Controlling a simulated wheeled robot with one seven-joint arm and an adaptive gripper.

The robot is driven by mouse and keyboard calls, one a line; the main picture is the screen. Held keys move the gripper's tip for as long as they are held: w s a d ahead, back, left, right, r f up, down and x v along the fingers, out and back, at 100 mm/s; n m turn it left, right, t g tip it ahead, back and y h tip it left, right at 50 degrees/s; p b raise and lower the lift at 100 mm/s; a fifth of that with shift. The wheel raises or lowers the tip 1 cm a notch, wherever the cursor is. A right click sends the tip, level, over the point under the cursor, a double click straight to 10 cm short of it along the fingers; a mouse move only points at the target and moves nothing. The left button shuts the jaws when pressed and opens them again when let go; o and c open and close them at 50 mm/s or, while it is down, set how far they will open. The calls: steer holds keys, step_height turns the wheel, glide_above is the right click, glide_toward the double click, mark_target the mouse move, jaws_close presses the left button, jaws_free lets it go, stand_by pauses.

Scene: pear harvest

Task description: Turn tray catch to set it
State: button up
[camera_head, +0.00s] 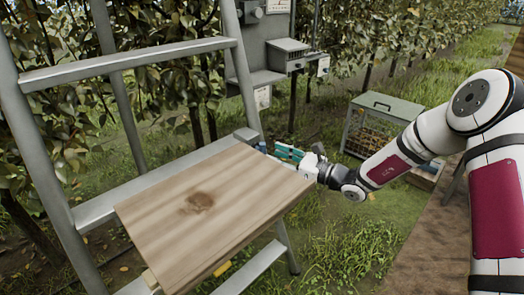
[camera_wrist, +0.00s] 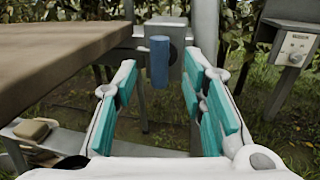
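The wooden tray (camera_head: 230,200) lies on the grey ladder-like frame, and its edge fills the upper left of the wrist view (camera_wrist: 60,55). The tray catch is a blue upright handle (camera_wrist: 160,62) on a dark round pivot on a grey bracket (camera_wrist: 166,22), beside the tray's edge. My gripper (camera_wrist: 160,82) is open, its teal-padded fingers spread to either side of the catch in the picture. The catch appears ahead of the fingertips; contact is not visible. In the head view my gripper (camera_head: 285,152) is at the tray's far right corner, and the catch is mostly hidden.
The metal frame (camera_head: 45,160) stands left, with a post (camera_wrist: 205,30) right of the catch. A grey control box (camera_wrist: 292,45) stands farther right. A beige block (camera_wrist: 30,131) sits on a lower rail. A crate-like box (camera_head: 385,105) stands on the grass behind my arm.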

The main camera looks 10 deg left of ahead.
mark_target(262, 149)
steer(key=x, duration=0.5)
steer(key=shift+w+a, duration=0.15)
steer(key=shift+a, duration=0.25)
jaws_close()
